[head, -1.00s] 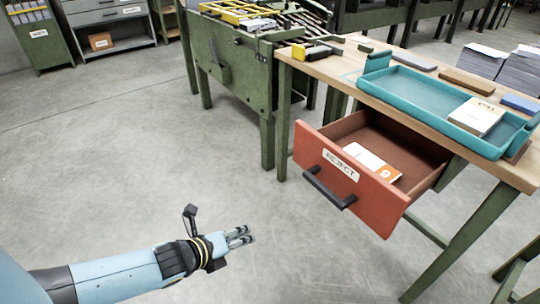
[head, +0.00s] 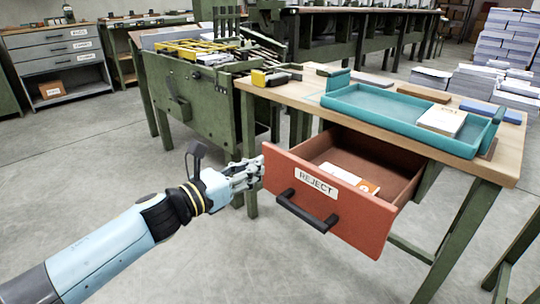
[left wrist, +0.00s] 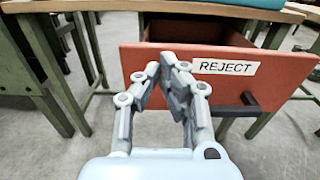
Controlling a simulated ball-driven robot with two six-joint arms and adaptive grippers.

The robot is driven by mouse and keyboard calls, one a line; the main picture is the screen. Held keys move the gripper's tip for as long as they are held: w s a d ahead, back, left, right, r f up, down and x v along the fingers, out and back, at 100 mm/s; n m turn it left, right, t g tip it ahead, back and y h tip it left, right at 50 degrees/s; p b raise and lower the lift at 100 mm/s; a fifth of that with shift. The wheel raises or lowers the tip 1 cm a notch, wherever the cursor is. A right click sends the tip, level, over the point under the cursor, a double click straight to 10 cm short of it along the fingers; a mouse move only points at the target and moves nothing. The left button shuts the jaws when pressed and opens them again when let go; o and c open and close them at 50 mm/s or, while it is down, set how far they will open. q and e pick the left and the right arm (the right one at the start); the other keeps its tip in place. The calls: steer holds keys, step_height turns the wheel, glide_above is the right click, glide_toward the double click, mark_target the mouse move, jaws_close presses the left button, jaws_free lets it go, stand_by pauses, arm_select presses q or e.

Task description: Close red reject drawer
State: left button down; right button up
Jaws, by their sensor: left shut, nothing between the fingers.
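The red reject drawer (head: 330,207) stands pulled out under the wooden table. Its front carries a white REJECT label and a dark bar handle (head: 307,211). A white and orange booklet (head: 350,179) lies inside. The drawer front also shows in the left wrist view (left wrist: 225,88), with the handle at its right. My left gripper (head: 258,169) is shut and empty at the left end of the drawer front, to the left of the label. In the left wrist view its fingertips (left wrist: 168,60) overlap the front; I cannot tell whether they touch it. My right gripper is not in view.
The wooden table (head: 300,98) bears a teal tray (head: 390,108) with a booklet (head: 442,121) in it. A green machine (head: 200,100) stands to the left of the table. Green table legs (head: 460,235) flank the drawer. The floor in front is clear.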

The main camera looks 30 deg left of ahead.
mark_target(279, 153)
arm_select(q)
steer(key=shift+x, duration=2.7)
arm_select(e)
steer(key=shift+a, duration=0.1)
arm_select(q)
steer(key=shift+w, duration=0.1)
